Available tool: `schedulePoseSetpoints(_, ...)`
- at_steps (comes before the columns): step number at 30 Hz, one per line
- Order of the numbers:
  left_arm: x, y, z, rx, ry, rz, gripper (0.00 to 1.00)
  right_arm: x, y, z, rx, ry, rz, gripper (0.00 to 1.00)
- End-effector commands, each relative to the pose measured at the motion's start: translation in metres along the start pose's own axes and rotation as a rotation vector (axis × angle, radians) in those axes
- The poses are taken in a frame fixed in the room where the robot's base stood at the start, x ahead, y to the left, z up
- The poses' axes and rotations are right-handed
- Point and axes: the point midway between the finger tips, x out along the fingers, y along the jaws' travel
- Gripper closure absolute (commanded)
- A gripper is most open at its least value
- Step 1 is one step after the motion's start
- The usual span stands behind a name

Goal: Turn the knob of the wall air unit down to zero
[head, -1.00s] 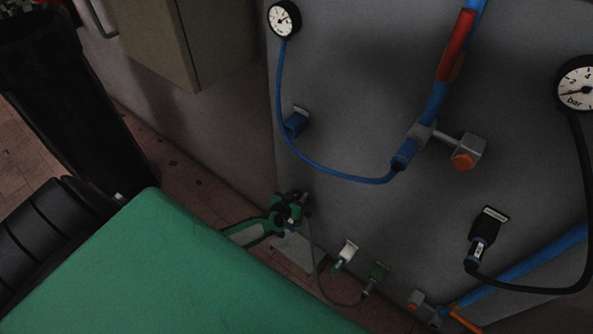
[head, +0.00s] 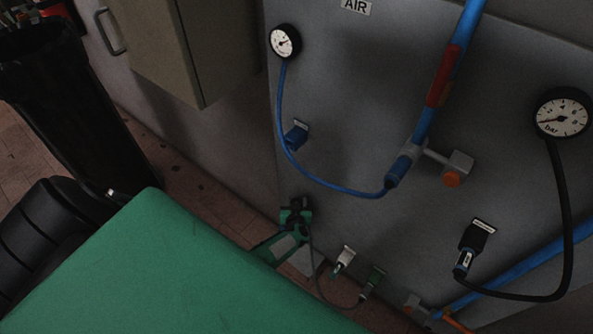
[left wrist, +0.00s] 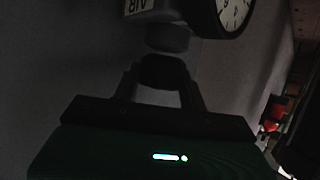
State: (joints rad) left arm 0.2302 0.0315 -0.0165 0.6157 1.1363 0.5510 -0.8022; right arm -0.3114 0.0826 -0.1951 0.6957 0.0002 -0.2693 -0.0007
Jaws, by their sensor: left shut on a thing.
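In the left wrist view, my left gripper (left wrist: 162,78) is shut, with its two dark fingers on either side of the dark knob (left wrist: 163,67). A dark grey cylinder stands just above the knob in that picture. Beyond it are a pale AIR label (left wrist: 138,6) and a white-faced gauge (left wrist: 235,14), both cut by the top edge. The head view shows the AIR label (head: 357,7) at the top edge and a small gauge (head: 285,41) on the grey wall panel (head: 350,80). The knob and the left gripper cannot be made out there. The right gripper is not in view.
A larger gauge (head: 563,113) with a black hose hangs on the right. A blue pipe with a red section (head: 441,78) runs down the panel. A green-and-black thing (head: 295,216) with a cable sits low by the panel. A beige cabinet (head: 165,40) juts out left.

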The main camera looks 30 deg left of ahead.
Motion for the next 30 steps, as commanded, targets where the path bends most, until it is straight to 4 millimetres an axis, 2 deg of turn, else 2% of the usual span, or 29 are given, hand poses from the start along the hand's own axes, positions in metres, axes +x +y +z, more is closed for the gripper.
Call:
schedulePoseSetpoints(20,0.0001,0.0001,0.0003,-0.025,0.0,-0.057,0.8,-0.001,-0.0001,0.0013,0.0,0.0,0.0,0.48)
schedulePoseSetpoints(21,0.0001,0.0,0.0003,-0.025,0.0,-0.057,0.52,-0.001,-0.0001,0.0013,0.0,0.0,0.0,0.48)
schedulePoseSetpoints(23,0.0001,0.0,0.0002,-0.025,0.0,-0.057,0.4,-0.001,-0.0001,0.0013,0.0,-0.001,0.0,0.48)
schedulePoseSetpoints(24,0.0002,0.0001,0.0001,-0.024,0.0,-0.057,0.36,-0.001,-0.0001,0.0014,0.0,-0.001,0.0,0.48)
schedulePoseSetpoints(30,0.0003,0.0008,-0.0004,-0.024,0.001,-0.056,0.36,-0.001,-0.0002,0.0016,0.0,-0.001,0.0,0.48)
